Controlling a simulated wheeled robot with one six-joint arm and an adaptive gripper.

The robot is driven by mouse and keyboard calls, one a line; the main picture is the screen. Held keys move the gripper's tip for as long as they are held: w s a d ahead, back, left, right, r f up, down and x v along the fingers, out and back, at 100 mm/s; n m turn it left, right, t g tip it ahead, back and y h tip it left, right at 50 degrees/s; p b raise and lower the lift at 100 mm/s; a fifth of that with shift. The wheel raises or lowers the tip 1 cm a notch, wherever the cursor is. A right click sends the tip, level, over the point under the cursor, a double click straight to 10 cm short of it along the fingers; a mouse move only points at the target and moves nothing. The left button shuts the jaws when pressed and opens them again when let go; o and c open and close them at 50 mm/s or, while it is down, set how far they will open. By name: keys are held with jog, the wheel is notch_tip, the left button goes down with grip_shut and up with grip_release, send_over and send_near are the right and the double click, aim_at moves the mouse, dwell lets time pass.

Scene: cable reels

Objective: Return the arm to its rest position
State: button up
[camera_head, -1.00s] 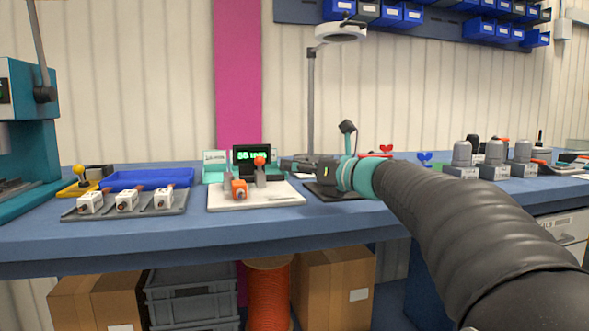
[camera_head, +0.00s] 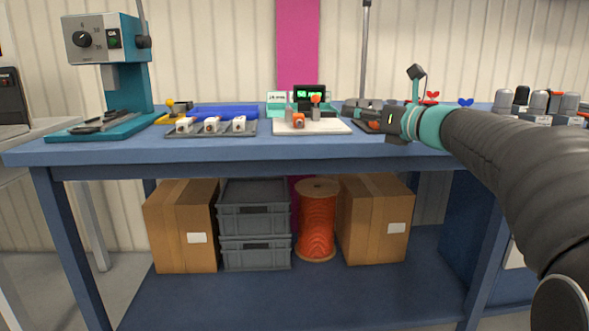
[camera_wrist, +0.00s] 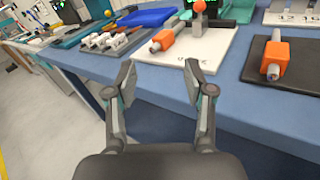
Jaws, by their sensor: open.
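My arm (camera_head: 520,160) reaches in from the right in the head view, its teal and black wrist at the right part of the bench. My gripper (camera_wrist: 168,75) is open and empty in the wrist view, with its two fingers spread apart. The fingertips point toward the front edge of the blue bench (camera_wrist: 150,125), close to the white board (camera_wrist: 210,45). An orange block-like part (camera_wrist: 163,40) lies on that board.
A black pad (camera_wrist: 250,75) carries another orange part (camera_wrist: 274,58). A grey tray (camera_head: 182,131) with white parts, a blue tray (camera_head: 240,110) and a teal press (camera_head: 128,85) stand farther left. Boxes, grey crates (camera_head: 255,225) and an orange cable reel (camera_head: 317,220) sit below.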

jog(key=s+a+f+n+g+h, duration=0.2)
jog(key=s+a+f+n+g, duration=0.1)
jog(key=s+f+n, duration=0.55)
jog(key=s+a+f+n+g+h, duration=0.2)
jog(key=s+a+f+n+g, duration=0.1)
jog(key=s+f+n, duration=0.55)
jog(key=s+d+f+n+g+h+p, duration=0.1)
jog(key=s+d+f+n+h, duration=0.2)
jog(key=s+f+n, duration=0.3)
jog(key=s+d+f+n+g+h, duration=0.1)
jog(key=s+d+f+n+h, duration=0.3)
jog(key=s, duration=0.8)
notch_tip(320, 180, down, 3)
jog(key=n, duration=0.3)
jog(key=shift+d+r+g+p, duration=0.15)
jog(key=shift+d+g+p, duration=0.15)
jog(key=shift+p, duration=0.05)
jog(key=shift+s, duration=0.1)
jog(key=shift+c, duration=1.1)
jog(key=shift+a, duration=0.1)
